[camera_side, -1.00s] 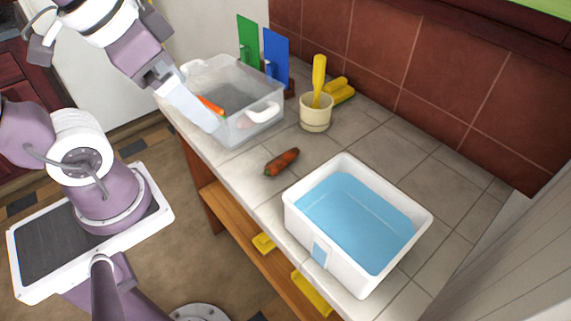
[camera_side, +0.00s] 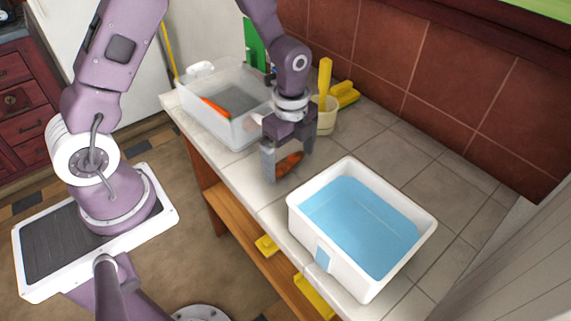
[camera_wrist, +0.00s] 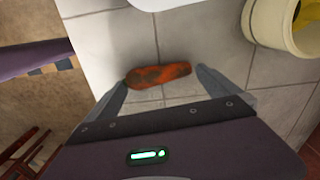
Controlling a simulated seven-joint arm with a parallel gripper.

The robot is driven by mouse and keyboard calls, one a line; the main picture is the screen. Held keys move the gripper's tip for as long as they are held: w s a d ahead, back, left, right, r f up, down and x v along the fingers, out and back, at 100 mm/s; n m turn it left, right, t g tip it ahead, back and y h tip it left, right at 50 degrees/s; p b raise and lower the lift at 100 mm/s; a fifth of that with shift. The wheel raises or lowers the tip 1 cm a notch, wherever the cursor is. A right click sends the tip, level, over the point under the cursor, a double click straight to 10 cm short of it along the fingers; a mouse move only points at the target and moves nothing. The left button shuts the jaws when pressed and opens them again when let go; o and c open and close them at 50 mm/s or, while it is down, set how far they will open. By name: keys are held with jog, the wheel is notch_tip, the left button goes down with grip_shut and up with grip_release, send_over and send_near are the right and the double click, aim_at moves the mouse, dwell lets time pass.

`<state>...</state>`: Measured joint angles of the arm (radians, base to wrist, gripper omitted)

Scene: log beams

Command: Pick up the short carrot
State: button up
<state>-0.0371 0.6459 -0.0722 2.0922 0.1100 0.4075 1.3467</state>
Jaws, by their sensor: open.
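A short, dirt-marked orange carrot (camera_side: 290,163) lies on the tiled counter between the two bins. My gripper (camera_side: 287,168) is open above it, with its fingers pointing down and one on each side of the carrot in the side view. In the wrist view the carrot (camera_wrist: 158,75) lies just beyond the two spread fingertips (camera_wrist: 158,80), its length running across the gap. I cannot tell how high the fingertips are above the counter. A longer orange carrot (camera_side: 216,108) is in the clear bin.
The clear bin (camera_side: 237,143) stands behind my gripper, and a white bin with blue water (camera_side: 363,225) stands in front. A cream pot (camera_side: 327,117) with a yellow handle is close by at the right. Yellow items (camera_side: 346,94) lie behind it.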

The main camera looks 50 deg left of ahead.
aim_at(293, 164)
jog(key=shift+f, duration=0.45)
jog(key=c, duration=1.2)
notch_tip(293, 164, up, 10)
jog(key=s+d+r+m, duration=0.1)
jog(key=d+r+m, duration=0.15)
jog(key=d, duration=0.85)
jog(key=s+d+r+m, duration=0.2)
jog(key=d+m, duration=0.2)
jog(key=d, duration=0.7)
jog(key=shift+w+f, duration=0.2)
jog(key=shift+f, duration=6.35)
